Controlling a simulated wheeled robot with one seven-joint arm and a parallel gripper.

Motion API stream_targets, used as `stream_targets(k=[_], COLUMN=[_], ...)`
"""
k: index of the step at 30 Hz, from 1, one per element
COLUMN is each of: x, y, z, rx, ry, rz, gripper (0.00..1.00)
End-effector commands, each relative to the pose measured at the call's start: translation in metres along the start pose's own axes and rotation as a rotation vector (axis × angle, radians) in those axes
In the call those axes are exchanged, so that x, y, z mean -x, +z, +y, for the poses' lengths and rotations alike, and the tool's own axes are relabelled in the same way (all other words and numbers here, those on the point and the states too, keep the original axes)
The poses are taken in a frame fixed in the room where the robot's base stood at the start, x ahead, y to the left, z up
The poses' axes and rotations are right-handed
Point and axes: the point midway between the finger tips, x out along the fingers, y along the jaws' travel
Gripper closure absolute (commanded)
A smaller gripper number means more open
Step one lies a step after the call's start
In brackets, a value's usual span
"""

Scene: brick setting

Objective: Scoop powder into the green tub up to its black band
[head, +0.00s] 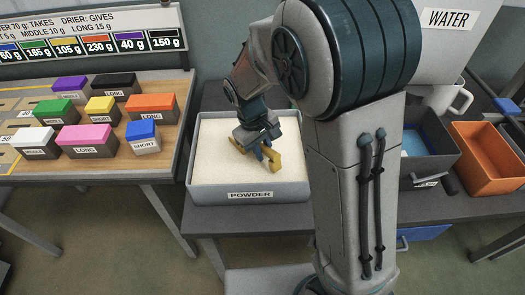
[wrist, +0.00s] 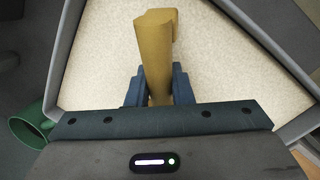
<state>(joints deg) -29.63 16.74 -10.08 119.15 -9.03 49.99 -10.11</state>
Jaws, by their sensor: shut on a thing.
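My gripper (head: 266,154) is over the grey tray (head: 290,190) labelled POWDER, with its jaws shut on a yellow scoop (head: 273,158). The pale powder (head: 220,150) fills the tray in a broad, nearly level bed. In the wrist view the yellow scoop (wrist: 155,50) stands out between the two blue fingers (wrist: 158,88), above or at the powder; I cannot tell whether it touches. Any powder in the scoop is not visible. The green tub (wrist: 30,125) shows at the lower left of the wrist view, outside the tray wall. Its black band is not visible, and I do not see the tub in the head view.
A table at the left holds several labelled coloured blocks (head: 87,140). At the right are a dark bin with blue inside (head: 425,150), an orange bin (head: 487,160) and a container marked WATER (head: 450,45). My arm blocks the space right of the tray.

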Motion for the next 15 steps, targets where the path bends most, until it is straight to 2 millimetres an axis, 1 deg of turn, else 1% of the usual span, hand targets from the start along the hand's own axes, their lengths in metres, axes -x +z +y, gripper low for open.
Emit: stream_targets(k=[1, 15], x=[0.006, 0.038], y=[0.001, 0.006], z=[0.001, 0.005], rx=[-0.001, -0.005], ry=[0.0, 0.0], rz=[0.004, 0.032], gripper=[1.0, 1.0])
